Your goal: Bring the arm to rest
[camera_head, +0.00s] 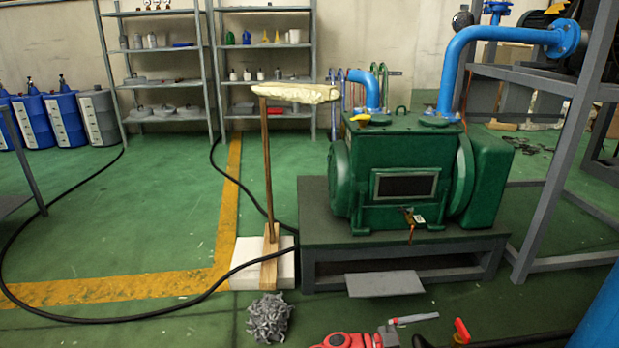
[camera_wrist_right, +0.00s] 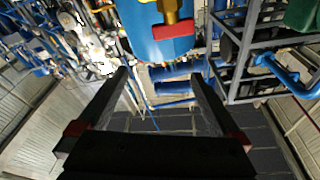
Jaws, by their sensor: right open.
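My right gripper (camera_wrist_right: 160,90) shows in the right wrist view, its two dark fingers apart and nothing between them. Beyond the fingers stands a blue tank (camera_wrist_right: 160,45) with a brass and red valve (camera_wrist_right: 175,28) at its top. The gripper is apart from both, as far as I can see. Neither gripper is in the head view. The head view shows a green vacuum pump (camera_head: 400,165) on a grey stand, with blue pipes (camera_head: 505,35) rising from it.
A wooden post (camera_head: 267,170) with a pale top stands left of the pump. A black hose (camera_head: 110,320) crosses the green floor. A grey pile (camera_head: 269,318) and red valve parts (camera_head: 350,340) lie in front. Metal shelves (camera_head: 209,60) stand behind. The left floor is mostly clear.

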